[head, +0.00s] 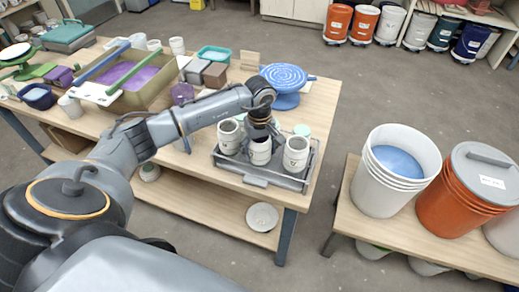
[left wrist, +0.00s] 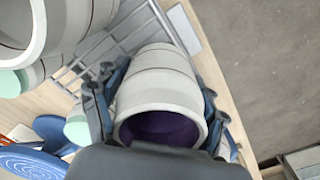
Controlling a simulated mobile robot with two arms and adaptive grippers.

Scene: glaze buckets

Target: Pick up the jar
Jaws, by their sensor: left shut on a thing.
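Several pale grey-white jars with dark bands stand at a grey wire tray (head: 262,182) near the table's front right corner. My left gripper (head: 262,130) comes down from above and is shut on the middle jar (head: 260,152). In the left wrist view, its fingers (left wrist: 155,105) sit on both sides of this jar (left wrist: 155,85), whose open mouth shows a dark purple inside. A left jar (head: 229,137) and a right jar (head: 296,154) flank it. I cannot tell whether the held jar still touches the tray. My right gripper is not in view.
A purple-filled box (head: 128,78) and small blocks sit at the left. White buckets (head: 390,185) and an orange bucket (head: 455,205) stand on a bench at the right, across a floor gap.

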